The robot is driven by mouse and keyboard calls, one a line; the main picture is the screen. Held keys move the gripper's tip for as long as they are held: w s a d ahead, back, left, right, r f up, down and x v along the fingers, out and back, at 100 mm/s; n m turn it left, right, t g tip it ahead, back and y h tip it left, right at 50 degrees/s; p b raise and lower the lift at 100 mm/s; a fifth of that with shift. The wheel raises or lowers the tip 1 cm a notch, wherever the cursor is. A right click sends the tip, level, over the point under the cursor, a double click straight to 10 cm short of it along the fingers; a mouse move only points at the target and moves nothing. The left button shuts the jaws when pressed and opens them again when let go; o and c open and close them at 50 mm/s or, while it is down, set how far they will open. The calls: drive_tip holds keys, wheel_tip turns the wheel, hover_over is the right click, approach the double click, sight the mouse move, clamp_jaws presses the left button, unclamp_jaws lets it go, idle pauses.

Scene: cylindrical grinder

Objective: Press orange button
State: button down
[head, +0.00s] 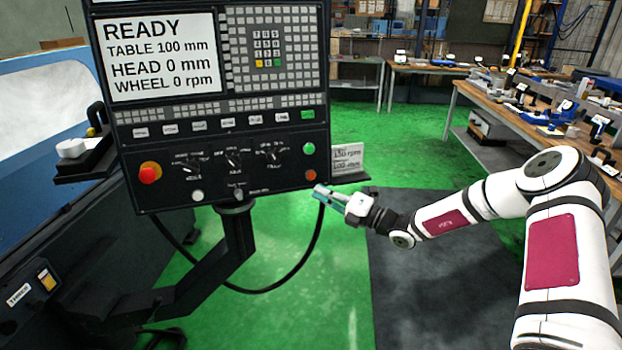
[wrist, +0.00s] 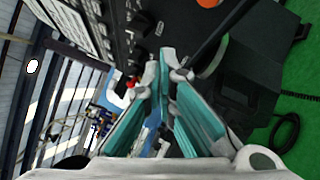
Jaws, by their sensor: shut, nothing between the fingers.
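The orange button (head: 310,175) is a small round button at the lower right corner of the black control panel (head: 290,185), just below a green button (head: 309,148). My gripper (head: 319,191) is just below and slightly right of the orange button in the head view; the gap in depth cannot be told. In the wrist view my gripper (wrist: 167,56) has its teal-padded fingers shut and empty. An orange round shape (wrist: 208,3) is cut by the top edge of the wrist view, up and right of the fingertips.
A red mushroom knob (head: 149,173) sits at the panel's lower left. The panel screen (head: 158,57) reads READY. A small sign (head: 347,158) stands on a ledge right of the panel. A black cable hangs below.

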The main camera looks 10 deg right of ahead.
sight(311, 176)
drive_tip(key=shift+w+a+f+b, duration=0.1)
drive_tip(key=shift+w+f+b, duration=0.1)
drive_tip(key=shift+w+b, duration=0.7)
drive_tip(key=shift+w+a+f+b, duration=0.15)
drive_tip(key=shift+w+b, duration=0.4)
drive_tip(key=shift+w, duration=0.8)
drive_tip(key=shift+w+f+b, duration=0.25)
drive_tip(key=shift+w+b, duration=0.45)
drive_tip(key=shift+w, duration=0.4)
drive_tip(key=shift+w, duration=0.15)
drive_tip(key=shift+w, duration=0.3)
drive_tip(key=shift+w+f+b, duration=0.15)
drive_tip(key=shift+w+b, duration=0.25)
drive_tip(key=shift+b, duration=0.1)
drive_tip(key=shift+s, duration=0.15)
drive_tip(key=shift+s+p, duration=0.7)
drive_tip(key=shift+s, duration=0.05)
